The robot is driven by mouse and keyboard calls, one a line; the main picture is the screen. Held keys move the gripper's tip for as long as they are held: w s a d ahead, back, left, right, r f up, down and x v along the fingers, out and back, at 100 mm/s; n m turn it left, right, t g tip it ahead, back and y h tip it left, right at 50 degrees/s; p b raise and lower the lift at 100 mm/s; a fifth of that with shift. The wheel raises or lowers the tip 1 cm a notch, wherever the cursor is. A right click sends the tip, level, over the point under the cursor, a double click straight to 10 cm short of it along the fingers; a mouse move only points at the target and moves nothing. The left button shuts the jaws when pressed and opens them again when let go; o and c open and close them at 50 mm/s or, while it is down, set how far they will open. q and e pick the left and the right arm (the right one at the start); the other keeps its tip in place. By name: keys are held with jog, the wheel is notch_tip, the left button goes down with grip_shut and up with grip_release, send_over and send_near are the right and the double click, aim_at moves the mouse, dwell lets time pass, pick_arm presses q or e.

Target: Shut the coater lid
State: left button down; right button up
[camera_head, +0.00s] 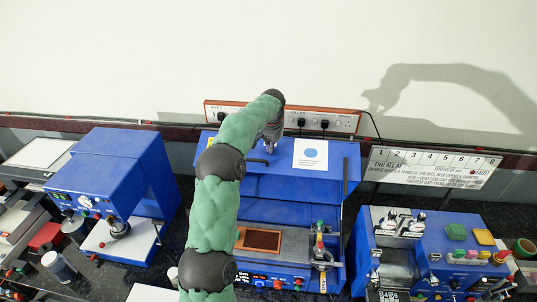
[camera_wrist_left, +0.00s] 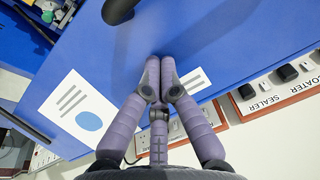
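The blue coater (camera_head: 275,210) stands in the middle of the head view with its lid (camera_head: 277,185) raised at the back. The grey bed below with a brown-red sheet (camera_head: 259,240) is exposed. The lid carries a white label with a blue circle (camera_head: 310,154), also seen in the left wrist view (camera_wrist_left: 85,112). My left gripper (camera_head: 268,147) is at the lid's upper part, left of the label. In the wrist view its purple fingers (camera_wrist_left: 160,65) are together with nothing visible between them, over the blue lid face. Contact cannot be told. My right gripper is not in view.
A blue machine (camera_head: 110,175) stands at the left and another blue unit (camera_head: 440,250) at the right. A socket strip (camera_head: 330,122) runs along the wall behind the lid. A numbered white sign (camera_head: 430,167) is at the back right. My left arm covers part of the coater's left side.

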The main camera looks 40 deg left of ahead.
pick_arm(q)
jog(key=shift+s+d+f, duration=0.2)
jog(key=shift+s+f, duration=0.1)
jog(key=shift+s, duration=0.3)
jog(key=shift+s+d+f, duration=0.2)
jog(key=shift+s+f, duration=0.1)
jog(key=shift+s, duration=0.3)
